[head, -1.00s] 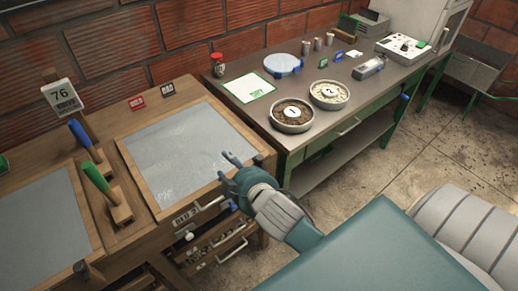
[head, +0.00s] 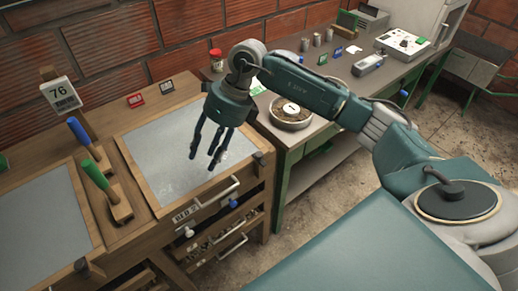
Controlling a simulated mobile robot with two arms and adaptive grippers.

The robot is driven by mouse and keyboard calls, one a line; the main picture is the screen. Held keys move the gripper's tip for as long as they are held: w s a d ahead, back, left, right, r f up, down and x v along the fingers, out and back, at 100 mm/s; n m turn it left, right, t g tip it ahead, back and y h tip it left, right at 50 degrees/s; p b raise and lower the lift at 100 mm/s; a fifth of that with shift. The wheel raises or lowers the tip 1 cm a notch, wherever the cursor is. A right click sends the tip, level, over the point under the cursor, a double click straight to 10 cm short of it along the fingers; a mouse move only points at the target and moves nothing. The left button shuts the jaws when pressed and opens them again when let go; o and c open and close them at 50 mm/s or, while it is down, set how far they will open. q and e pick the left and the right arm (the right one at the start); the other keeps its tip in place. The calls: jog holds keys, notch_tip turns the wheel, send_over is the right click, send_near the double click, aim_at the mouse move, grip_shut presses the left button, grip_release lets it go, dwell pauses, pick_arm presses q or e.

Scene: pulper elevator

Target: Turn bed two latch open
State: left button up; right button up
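Bed two is a grey panel in a wooden frame (head: 150,202), with a small "BED 2" label (head: 187,214) on its front. A pale bar handle (head: 217,192) is beside the label, with a white knob (head: 188,233) and a blue knob (head: 233,204) below. A small dark fitting (head: 258,158) sits at the frame's right edge; I cannot tell which of these parts is the latch. My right gripper (head: 207,160) hangs over the panel, fingers down, spread and empty. It appears apart from the handle and knobs. My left gripper is out of view.
A green-handled tool (head: 97,177) and a blue-handled tool (head: 78,131) stand left of the panel. A drawer (head: 227,239) is below. The dark bench (head: 330,72) at right holds a round tray (head: 291,113), partly behind my arm. Concrete floor lies in front of the bench.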

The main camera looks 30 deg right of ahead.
aim_at(259, 154)
jog(key=d+r+m+g+h, duration=0.15)
jog(key=d+h, duration=0.35)
jog(key=d, duration=1.1)
jog(key=shift+t, duration=0.25)
jog(key=f+p, duration=0.1)
jog(key=f, duration=0.2)
jog(key=f+p, duration=0.1)
jog(key=f, duration=0.2)
jog(key=f+p, duration=0.1)
jog(key=f, duration=0.3)
jog(key=shift+s+a, duration=0.15)
jog(key=shift+s, duration=0.2)
grip_shut()
